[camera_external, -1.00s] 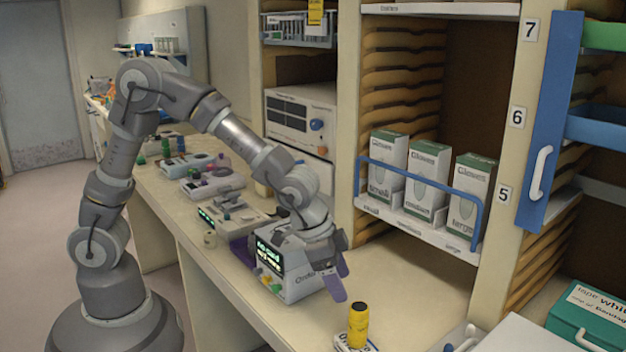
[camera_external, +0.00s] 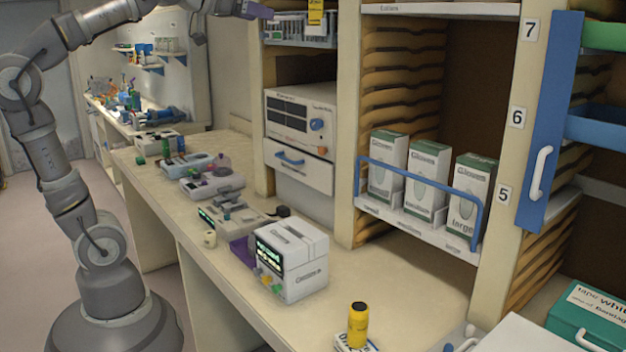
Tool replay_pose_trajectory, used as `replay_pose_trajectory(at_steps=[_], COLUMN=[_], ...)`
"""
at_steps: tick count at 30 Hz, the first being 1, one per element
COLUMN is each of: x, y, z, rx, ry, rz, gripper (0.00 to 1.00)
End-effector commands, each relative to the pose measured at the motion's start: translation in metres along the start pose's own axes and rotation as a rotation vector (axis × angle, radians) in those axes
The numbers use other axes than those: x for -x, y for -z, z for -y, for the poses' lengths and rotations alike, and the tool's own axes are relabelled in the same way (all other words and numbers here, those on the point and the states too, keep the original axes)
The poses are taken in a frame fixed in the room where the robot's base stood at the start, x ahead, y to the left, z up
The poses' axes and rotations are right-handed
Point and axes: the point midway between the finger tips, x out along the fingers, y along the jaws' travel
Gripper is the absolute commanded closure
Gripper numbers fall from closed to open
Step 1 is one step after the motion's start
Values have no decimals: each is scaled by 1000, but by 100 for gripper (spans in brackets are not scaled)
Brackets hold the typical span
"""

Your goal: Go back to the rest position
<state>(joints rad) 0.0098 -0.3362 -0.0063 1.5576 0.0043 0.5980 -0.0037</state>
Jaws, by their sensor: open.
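My gripper (camera_external: 258,9) is high up at the top edge of the view, partly cut off by it. One purple-grey fingertip shows, pointing right, in front of the upper shelf. It is open and I see nothing held in it. My arm is raised on the left, bent at the elbow, well clear of the counter (camera_external: 392,275). The other finger is hard to make out.
Glove boxes (camera_external: 428,170) sit in a rack with a blue rail. A wire basket (camera_external: 298,28) is near my gripper. The floor (camera_external: 45,225) behind my arm is clear.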

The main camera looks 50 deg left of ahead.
Motion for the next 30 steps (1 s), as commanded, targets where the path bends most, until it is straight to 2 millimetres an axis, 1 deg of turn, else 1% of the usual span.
replay_pose_trajectory(at_steps=[1,3,10,13,18,19,30], x=[6,10,10,7,-4,-5,-5], y=[5,8,7,-5,-44,-48,-49], z=[5,8,8,7,7,7,7], rx=[4,7,6,6,6,6,6], ry=[9,14,13,13,13,13,13], rz=[-13,-21,-21,-20,-19,-19,-19], gripper=[27,27,27,27,27,27,27])
